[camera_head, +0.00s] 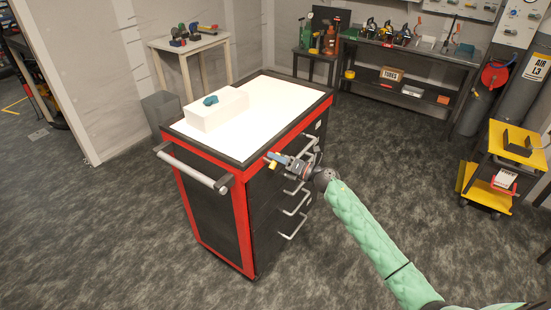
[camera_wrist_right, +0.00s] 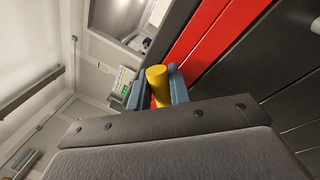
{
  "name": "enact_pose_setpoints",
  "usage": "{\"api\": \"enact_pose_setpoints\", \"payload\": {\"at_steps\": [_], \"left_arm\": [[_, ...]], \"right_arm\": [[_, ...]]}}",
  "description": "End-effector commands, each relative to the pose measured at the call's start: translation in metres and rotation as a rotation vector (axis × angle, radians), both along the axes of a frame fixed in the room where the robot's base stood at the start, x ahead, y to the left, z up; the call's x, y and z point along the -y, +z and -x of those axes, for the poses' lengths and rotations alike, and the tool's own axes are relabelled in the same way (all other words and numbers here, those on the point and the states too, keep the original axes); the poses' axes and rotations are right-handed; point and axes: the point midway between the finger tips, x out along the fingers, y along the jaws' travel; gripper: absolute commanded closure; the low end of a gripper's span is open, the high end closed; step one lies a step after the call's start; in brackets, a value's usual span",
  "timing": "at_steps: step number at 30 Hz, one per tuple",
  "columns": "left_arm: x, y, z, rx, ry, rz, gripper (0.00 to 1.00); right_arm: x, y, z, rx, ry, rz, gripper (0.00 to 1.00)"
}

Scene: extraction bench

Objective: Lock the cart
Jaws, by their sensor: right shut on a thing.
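The cart (camera_head: 209,215) is a black and red cabinet with a white top, standing upright on the floor. Silver drawer handles (camera_head: 293,205) run down its right face, and a push bar (camera_head: 190,172) crosses its near end. My right gripper (camera_head: 274,159) is at the upper part of the drawer face, near the front corner. It is shut on a small yellow cylinder, a lock knob or key (camera_wrist_right: 157,74), between its blue-grey fingers in the wrist view. Where the cylinder meets the cart is hidden. My left gripper is not in view.
A white box (camera_head: 218,109) with a teal item (camera_head: 210,100) sits on the cart top. A small table (camera_head: 189,42) and grey bin (camera_head: 161,108) stand behind. A workbench (camera_head: 415,52) is at the back; a yellow cart (camera_head: 511,145) is at right. Floor between is clear.

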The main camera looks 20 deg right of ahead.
Motion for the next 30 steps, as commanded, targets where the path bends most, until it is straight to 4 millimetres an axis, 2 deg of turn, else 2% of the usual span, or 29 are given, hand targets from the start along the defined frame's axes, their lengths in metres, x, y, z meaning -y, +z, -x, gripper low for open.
{"api": "enact_pose_setpoints", "payload": {"at_steps": [5, 10, 12, 18, 30], "left_arm": [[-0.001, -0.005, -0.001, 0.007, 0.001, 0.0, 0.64], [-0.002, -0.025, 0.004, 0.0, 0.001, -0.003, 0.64], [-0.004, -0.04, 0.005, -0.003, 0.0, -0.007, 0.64], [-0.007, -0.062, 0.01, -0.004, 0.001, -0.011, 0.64], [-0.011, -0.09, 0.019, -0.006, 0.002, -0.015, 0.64]], "right_arm": [[0.003, 0.0, -0.002, -0.102, -0.003, -0.132, 1.0], [0.005, -0.003, -0.003, -0.201, -0.004, -0.258, 1.0], [0.005, -0.005, -0.004, -0.239, -0.003, -0.306, 1.0], [0.006, -0.008, -0.004, -0.334, -0.004, -0.428, 1.0], [0.006, -0.013, -0.004, -0.44, -0.004, -0.567, 1.0]]}}
